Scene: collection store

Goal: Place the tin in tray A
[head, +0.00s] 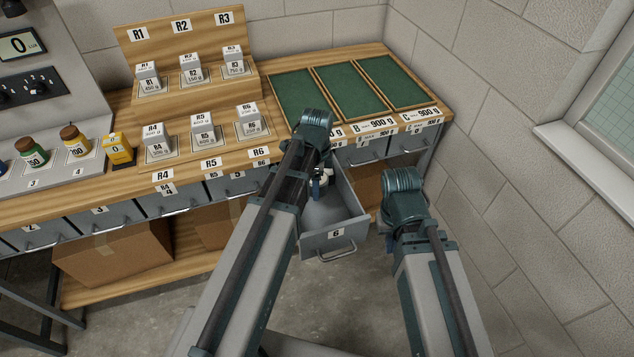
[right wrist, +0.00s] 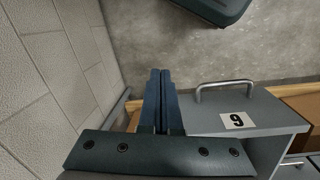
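Tray A (head: 290,91) is the leftmost of three green-lined trays on the bench; my left arm covers its label. Drawer 6 (head: 336,238) is pulled open below the bench and shows in the right wrist view (right wrist: 262,117). My left gripper (head: 317,188) reaches down into the drawer, mostly hidden by its own arm. A small pale thing (head: 323,177) shows beside it; I cannot tell whether it is the tin or whether it is gripped. My right gripper (right wrist: 160,75) is shut and empty, beside the drawer's front, apart from its handle.
Tray B (head: 350,87) and tray C (head: 394,79) stand right of tray A. Several labelled weight blocks (head: 202,138) and bottles (head: 75,140) sit to the left. Cardboard boxes (head: 115,258) stand on the lower shelf. A block wall (head: 520,190) is close on the right.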

